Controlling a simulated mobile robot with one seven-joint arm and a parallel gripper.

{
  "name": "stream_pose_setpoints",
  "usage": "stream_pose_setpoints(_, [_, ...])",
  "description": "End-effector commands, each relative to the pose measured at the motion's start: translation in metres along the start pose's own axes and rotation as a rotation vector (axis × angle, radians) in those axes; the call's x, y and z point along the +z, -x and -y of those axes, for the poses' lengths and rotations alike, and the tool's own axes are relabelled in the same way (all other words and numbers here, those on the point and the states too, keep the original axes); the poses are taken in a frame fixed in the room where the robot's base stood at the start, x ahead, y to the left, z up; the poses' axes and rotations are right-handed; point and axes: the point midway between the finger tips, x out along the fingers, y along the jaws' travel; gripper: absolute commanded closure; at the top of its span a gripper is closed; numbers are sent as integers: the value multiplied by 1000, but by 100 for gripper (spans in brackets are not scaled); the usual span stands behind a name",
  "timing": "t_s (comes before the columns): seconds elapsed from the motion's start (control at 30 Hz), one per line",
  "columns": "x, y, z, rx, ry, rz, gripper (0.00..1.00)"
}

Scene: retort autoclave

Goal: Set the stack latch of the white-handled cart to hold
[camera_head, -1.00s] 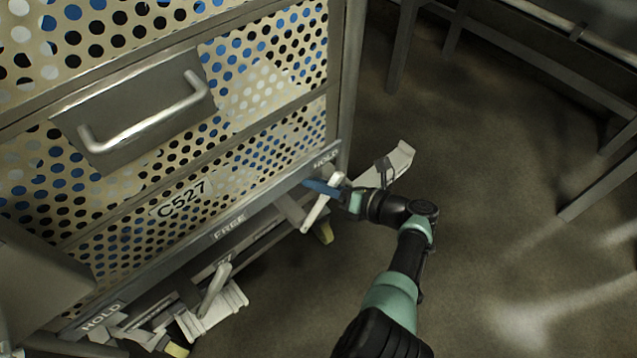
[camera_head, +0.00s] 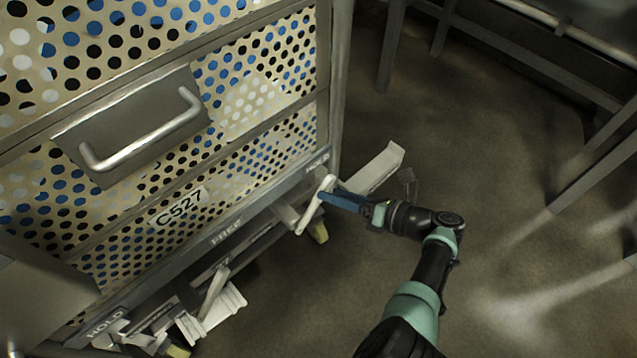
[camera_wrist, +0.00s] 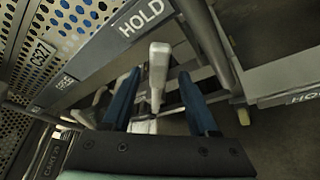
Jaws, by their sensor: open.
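The cart has a perforated, dotted front with a plate marked C527 (camera_head: 181,207) and a pale bar handle (camera_head: 140,132). Low on its front runs a grey rail with a FREE label (camera_head: 227,231) and a HOLD label (camera_head: 317,161). The white latch lever (camera_head: 313,208) is tilted, its upper end just below HOLD. My gripper (camera_head: 334,200) is at the lever's right side. In the wrist view, the lever (camera_wrist: 158,72) stands in the gap between the open blue fingers, near the HOLD label (camera_wrist: 141,17). I cannot tell whether either finger touches it.
Another white lever (camera_head: 214,292) and a second HOLD label (camera_head: 104,321) sit at lower left. A pale bar (camera_head: 372,170) juts from the cart behind my gripper. A dark metal frame (camera_head: 585,180) stands at right, with clear floor (camera_head: 510,240) between.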

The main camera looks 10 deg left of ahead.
Motion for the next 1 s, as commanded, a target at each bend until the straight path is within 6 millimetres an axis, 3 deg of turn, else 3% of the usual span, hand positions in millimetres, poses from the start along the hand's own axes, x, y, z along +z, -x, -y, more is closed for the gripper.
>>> stream_pose_setpoints(0.1, [2, 28, -1, -3, -1, 4, 40])
stream_pose_setpoints(0.33, [0, 58, 0, -1, -2, 1, 40])
stream_pose_setpoints(1.0, [0, 63, 0, 0, -1, 0, 40])
